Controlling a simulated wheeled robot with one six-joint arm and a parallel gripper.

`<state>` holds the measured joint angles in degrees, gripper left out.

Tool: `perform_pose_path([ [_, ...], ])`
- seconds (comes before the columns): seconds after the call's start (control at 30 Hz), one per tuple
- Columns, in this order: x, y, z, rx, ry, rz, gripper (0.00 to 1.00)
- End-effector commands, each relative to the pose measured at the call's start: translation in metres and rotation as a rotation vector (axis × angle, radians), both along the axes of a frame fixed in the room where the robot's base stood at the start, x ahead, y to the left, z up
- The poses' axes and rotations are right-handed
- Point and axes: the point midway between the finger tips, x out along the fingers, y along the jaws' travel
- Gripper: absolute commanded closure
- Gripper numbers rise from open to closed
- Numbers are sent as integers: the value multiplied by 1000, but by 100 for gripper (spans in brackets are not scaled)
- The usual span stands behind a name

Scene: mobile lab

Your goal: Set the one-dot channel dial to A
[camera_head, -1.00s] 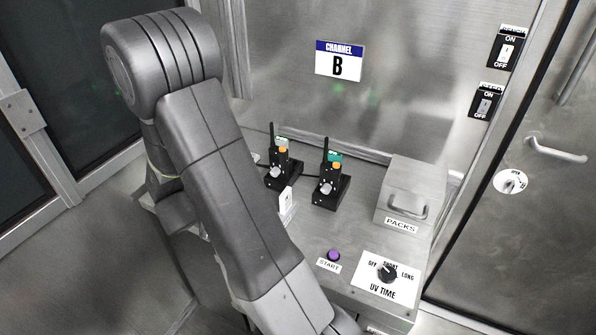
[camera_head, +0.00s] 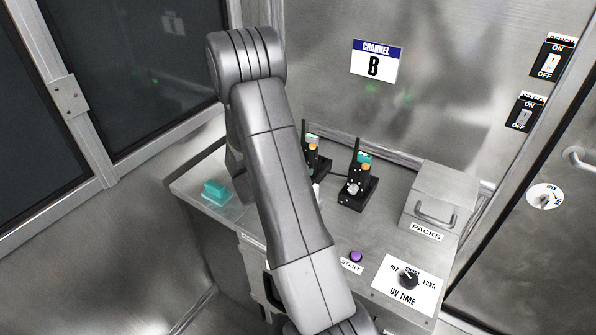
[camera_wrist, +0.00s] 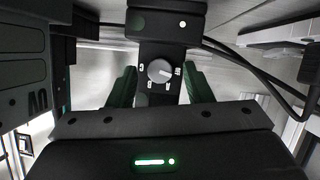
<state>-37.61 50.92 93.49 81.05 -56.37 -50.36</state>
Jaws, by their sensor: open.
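In the wrist view, a black radio carries a round grey dial (camera_wrist: 159,71) with a pale pointer towards the right and small labels around it, too small to read. One white dot (camera_wrist: 183,24) shows on the part above it. My gripper (camera_wrist: 159,80) is open, its green fingers on either side of the dial, apart from it. In the head view, two black radios stand in holders on the bench: the left radio (camera_head: 317,166) is partly behind my arm, the right radio (camera_head: 354,188) is clear. My gripper is hidden there.
The wall sign (camera_head: 375,62) reads CHANNEL B. A PACKS box (camera_head: 436,199) stands right of the radios. The START button (camera_head: 355,256) and UV TIME knob (camera_head: 408,279) are at the front. A teal block (camera_head: 216,192) lies at the bench's left.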

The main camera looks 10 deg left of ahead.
Motion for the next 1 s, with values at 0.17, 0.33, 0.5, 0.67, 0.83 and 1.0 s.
perform_pose_path([
  [0.17,1,0,0,0,0,0,54],
  [0.33,0,0,0,0,0,0,74],
  [0.5,0,0,0,0,0,0,99],
  [0.67,0,0,0,2,-1,0,99],
  [0.83,0,0,0,6,-2,0,99],
  [1.0,0,0,-1,13,-5,1,99],
])
